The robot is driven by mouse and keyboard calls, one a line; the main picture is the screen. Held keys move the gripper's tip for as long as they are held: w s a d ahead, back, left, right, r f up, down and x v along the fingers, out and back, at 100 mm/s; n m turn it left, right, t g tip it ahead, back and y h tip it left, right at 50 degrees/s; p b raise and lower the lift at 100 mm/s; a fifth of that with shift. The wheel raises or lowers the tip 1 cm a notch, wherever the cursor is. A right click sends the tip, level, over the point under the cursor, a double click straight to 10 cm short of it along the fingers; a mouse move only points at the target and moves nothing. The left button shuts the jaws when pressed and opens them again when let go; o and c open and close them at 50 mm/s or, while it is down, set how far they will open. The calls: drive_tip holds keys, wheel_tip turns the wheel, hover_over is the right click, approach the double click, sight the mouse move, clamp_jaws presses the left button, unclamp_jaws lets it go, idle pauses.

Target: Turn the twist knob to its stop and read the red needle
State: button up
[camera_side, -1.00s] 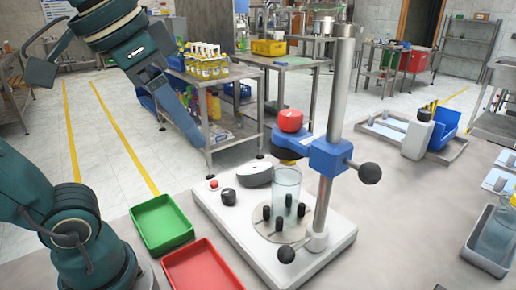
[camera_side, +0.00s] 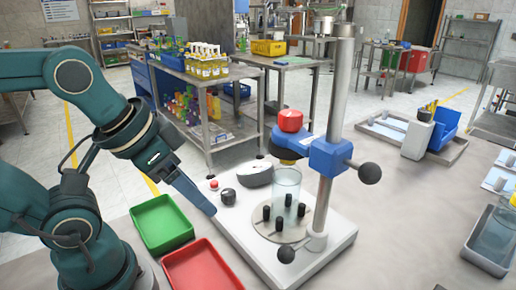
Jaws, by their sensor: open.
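A white base plate (camera_side: 325,243) carries a small black knob (camera_side: 228,196) near its left edge and a round white gauge housing (camera_side: 256,176) behind it. I cannot make out a red needle on the gauge from this angle. A red knob (camera_side: 290,120) sits on top of a blue head clamped to a steel column. A clear container (camera_side: 286,187) stands on a round plate with black pegs. My gripper (camera_side: 208,206) is open and points down and right, its tip close to the left of the black knob, with nothing seen between the jaws.
A small red button (camera_side: 213,184) is behind the black knob. A green tray (camera_side: 163,223) and a red tray (camera_side: 203,266) lie left of the base. The column (camera_side: 340,90) and its black ball handles (camera_side: 369,173) stand to the right.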

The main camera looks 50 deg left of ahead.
drive_tip(key=shift+f, duration=0.55)
